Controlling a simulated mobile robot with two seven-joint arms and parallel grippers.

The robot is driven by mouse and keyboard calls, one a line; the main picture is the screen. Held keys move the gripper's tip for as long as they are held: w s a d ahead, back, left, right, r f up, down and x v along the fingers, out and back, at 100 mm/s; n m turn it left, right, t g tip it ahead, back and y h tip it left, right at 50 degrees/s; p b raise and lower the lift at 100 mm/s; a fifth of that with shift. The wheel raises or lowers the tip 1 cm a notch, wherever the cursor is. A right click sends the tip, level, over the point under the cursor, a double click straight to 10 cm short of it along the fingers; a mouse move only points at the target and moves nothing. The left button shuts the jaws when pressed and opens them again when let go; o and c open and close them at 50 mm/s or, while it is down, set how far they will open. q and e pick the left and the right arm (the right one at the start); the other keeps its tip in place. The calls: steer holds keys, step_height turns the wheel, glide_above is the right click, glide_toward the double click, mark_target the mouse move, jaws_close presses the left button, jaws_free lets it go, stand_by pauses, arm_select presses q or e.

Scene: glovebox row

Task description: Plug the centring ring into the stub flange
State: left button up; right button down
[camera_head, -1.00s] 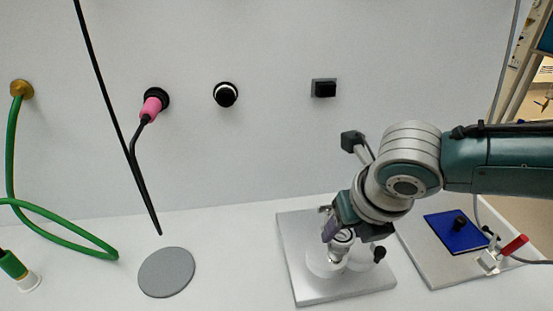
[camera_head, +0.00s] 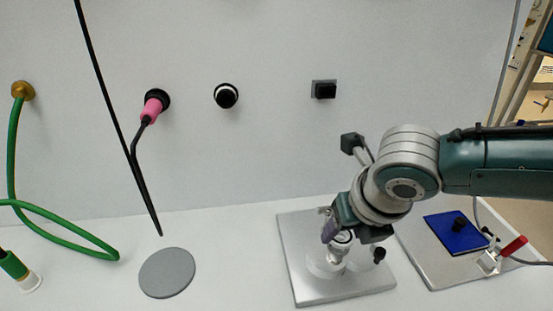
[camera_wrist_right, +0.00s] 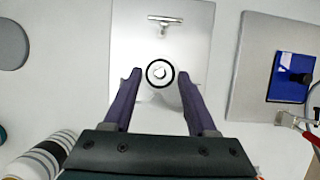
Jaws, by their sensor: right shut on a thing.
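My right gripper (camera_head: 340,238) is over the metal plate at the right, pointing down. Its purple fingers are shut on the centring ring (camera_wrist_right: 149,74), which shows in the right wrist view as a black-edged ring with a silver middle between the fingertips (camera_wrist_right: 160,76). The stub flange (camera_head: 336,256) is the pale silver piece standing on the plate, directly under the ring in the head view. The fingers and ring partly hide it. I cannot tell whether the ring touches the flange or is seated in it. My left gripper is not in view.
The metal plate (camera_head: 306,286) carries a black knob (camera_head: 379,254) close to the right gripper. Right of it is another plate with a blue pad (camera_head: 446,236) and a red-handled clamp (camera_head: 513,246). A grey disc (camera_head: 167,273) lies left, with clear worktop between.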

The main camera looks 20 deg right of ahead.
steer(key=shift+f+b, duration=0.95)
steer(key=shift+f, duration=0.2)
steer(key=shift+c, duration=0.6)
jaws_free()
steer(key=p+v, duration=0.2)
steer(key=v, duration=0.8)
steer(key=shift+p, duration=0.35)
